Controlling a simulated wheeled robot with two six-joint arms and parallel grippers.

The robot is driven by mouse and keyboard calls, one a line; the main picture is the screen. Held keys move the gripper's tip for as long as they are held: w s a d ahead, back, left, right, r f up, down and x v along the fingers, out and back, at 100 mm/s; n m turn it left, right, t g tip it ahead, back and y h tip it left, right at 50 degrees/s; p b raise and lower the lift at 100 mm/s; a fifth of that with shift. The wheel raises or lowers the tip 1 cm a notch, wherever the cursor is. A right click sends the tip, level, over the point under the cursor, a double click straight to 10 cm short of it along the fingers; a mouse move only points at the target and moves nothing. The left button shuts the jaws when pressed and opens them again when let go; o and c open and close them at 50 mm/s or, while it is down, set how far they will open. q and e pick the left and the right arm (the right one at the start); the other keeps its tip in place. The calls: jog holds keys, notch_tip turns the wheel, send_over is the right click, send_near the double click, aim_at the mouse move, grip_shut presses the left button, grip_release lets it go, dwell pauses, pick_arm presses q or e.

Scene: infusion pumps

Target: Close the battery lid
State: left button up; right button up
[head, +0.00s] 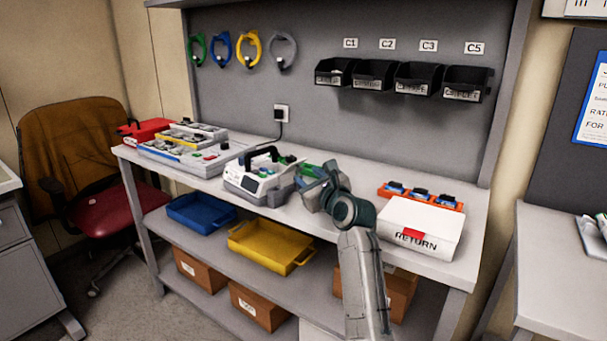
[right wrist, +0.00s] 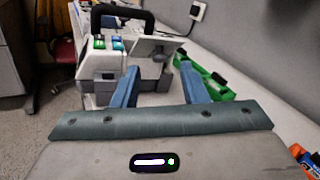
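The infusion pump (head: 250,183) stands on the workbench, white and grey with a black carry handle. In the right wrist view the pump (right wrist: 100,65) is straight ahead, its near side facing me. A grey flap (right wrist: 155,47), which looks like the battery lid, sticks out at the pump's upper right and seems open. My right gripper (head: 313,184) is beside the pump's right end. Its two blue fingers are spread with nothing between them in the right wrist view (right wrist: 160,82). They look short of the pump, but contact cannot be told. My left gripper is out of view.
A green tray (right wrist: 212,85) lies right of the pump. A white RETURN box (head: 420,225) and an orange battery rack (head: 420,196) stand further right. Grey trays of parts (head: 185,150) are at the bench's left. A wall socket (head: 281,113) with a cable is behind.

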jog(key=shift+x, duration=1.55)
grip_shut()
jog(key=shift+r, duration=0.1)
